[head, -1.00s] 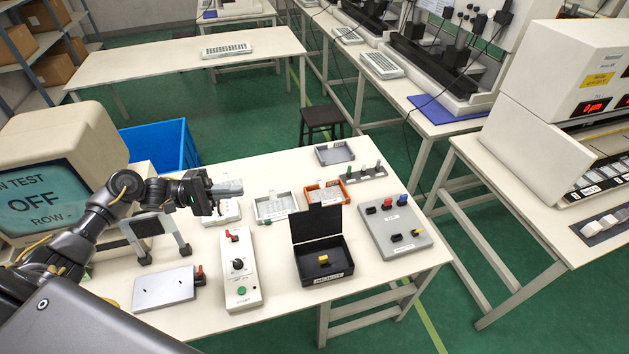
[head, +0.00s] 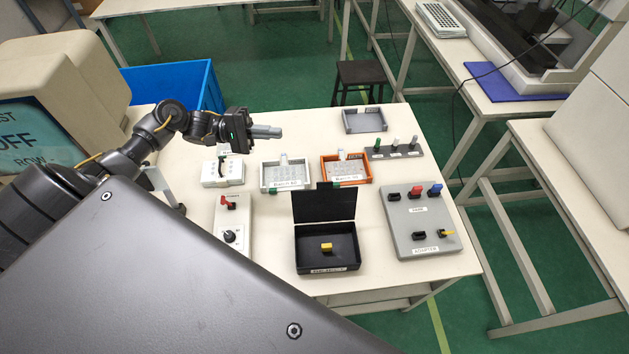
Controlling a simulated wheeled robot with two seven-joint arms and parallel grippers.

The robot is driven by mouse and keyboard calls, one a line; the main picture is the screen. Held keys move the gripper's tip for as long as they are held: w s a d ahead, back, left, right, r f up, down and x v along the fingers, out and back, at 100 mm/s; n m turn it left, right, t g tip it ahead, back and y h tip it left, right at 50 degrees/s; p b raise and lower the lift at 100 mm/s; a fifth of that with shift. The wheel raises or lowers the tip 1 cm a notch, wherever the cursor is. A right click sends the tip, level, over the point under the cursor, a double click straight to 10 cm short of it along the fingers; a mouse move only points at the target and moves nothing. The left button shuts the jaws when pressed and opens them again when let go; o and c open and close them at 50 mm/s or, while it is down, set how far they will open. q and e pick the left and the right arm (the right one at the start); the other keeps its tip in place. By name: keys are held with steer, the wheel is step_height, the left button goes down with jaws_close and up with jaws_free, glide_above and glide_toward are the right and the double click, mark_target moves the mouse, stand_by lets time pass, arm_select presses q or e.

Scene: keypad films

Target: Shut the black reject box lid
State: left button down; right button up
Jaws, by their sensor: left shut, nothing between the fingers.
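The black reject box (head: 327,262) stands near the front of the white table, with a small yellow block (head: 326,247) inside. Its black lid (head: 324,205) stands open and upright along the box's back edge. My left gripper (head: 268,132) is shut and empty. It is in the air beyond and to the left of the lid, apart from it, pointing right. My right gripper is not in view.
Behind the lid are a grey-white tray (head: 286,176) and an orange tray (head: 346,169). A grey adapter board (head: 419,222) stands right of the box. A white switch box (head: 233,226) stands left. A rack (head: 397,149) with small pegs is at the back right.

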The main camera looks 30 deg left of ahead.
arm_select(q)
step_height(320, 180, down, 14)
steer(key=b, duration=1.2)
steer(key=shift+w+b, duration=0.2)
steer(key=shift+b, duration=0.15)
steer(key=shift+d, duration=0.1)
steer(key=r+p, duration=0.2)
steer(key=p, duration=0.3)
glide_above(325, 203)
steer(key=w+a, duration=0.2)
steer(key=a, duration=0.3)
steer(key=shift+s+d+f, duration=0.15)
steer(key=shift+s, duration=0.1)
